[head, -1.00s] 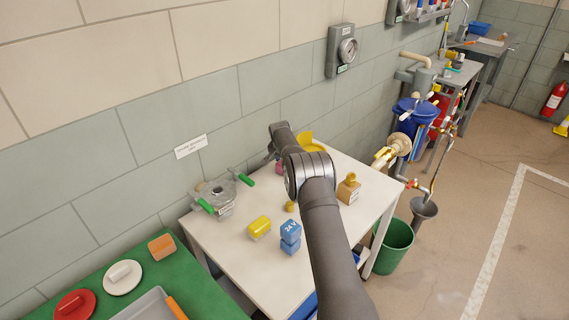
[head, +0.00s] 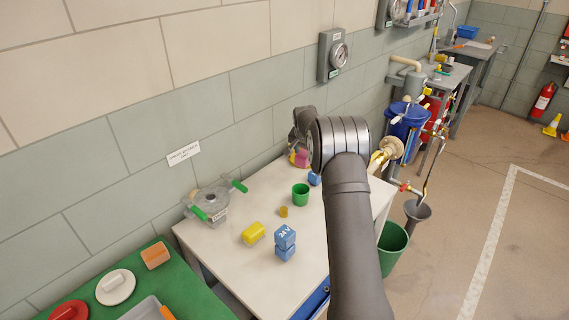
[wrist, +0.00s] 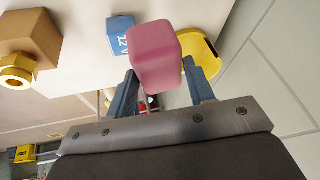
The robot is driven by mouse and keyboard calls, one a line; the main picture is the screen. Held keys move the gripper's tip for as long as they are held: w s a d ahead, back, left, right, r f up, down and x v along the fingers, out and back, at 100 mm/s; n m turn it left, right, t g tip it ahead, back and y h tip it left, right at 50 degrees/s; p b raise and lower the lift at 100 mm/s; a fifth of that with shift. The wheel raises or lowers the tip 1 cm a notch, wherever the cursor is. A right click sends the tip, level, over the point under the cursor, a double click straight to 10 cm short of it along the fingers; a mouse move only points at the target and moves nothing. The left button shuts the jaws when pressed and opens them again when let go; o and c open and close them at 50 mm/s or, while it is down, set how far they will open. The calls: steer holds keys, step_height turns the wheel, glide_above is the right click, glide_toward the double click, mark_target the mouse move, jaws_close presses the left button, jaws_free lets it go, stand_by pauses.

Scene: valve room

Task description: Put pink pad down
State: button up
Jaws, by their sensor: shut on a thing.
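The pink pad (wrist: 155,55) is a rounded pink block. In the wrist view it is between the two blue-grey fingers of my gripper (wrist: 164,76), which is shut on it. In the head view a bit of the pink pad (head: 303,160) shows below my wrist, over the back of the white table (head: 235,265). Whether it touches the tabletop cannot be told. My arm hides most of the gripper in the head view.
A yellow dish (wrist: 204,52) is just beside the pad. A blue 12 V block (wrist: 122,34) and a brown box with a yellow fitting (wrist: 32,38) are near. A green cup (head: 300,194), yellow block (head: 254,233) and stacked blue blocks (head: 285,243) stand on the table.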

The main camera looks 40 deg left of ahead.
steer(key=shift+s+d+r+n, duration=0.1)
steer(key=shift+s+d+n, duration=0.05)
steer(key=shift+s+n, duration=0.15)
steer(key=s+n+g, duration=0.1)
steer(key=s+n, duration=0.2)
steer(key=s+n+g+y, duration=0.1)
steer(key=s+n, duration=0.3)
steer(key=s+n+g+y, duration=0.1)
steer(key=s+n+g, duration=0.1)
steer(key=s+n, duration=0.1)
steer(key=shift+s+a+r+n, duration=0.15)
steer(key=shift+s+a+n, duration=0.1)
steer(key=shift+s+n, duration=0.2)
steer(key=shift+s+a+f, duration=0.95)
steer(key=shift+a+f, duration=0.75)
steer(key=shift+f, duration=0.15)
steer(key=shift+s+a+f, duration=0.95)
steer(key=shift+a+f, duration=0.8)
steer(key=shift+f, duration=0.05)
steer(key=shift+s+a+f, duration=0.95)
steer(key=shift+a+f, duration=0.75)
steer(key=shift+f, duration=0.15)
steer(key=o, duration=0.9)
steer(key=shift+f, duration=0.1)
steer(key=shift+o, duration=0.2)
steer(key=v, duration=1.2)
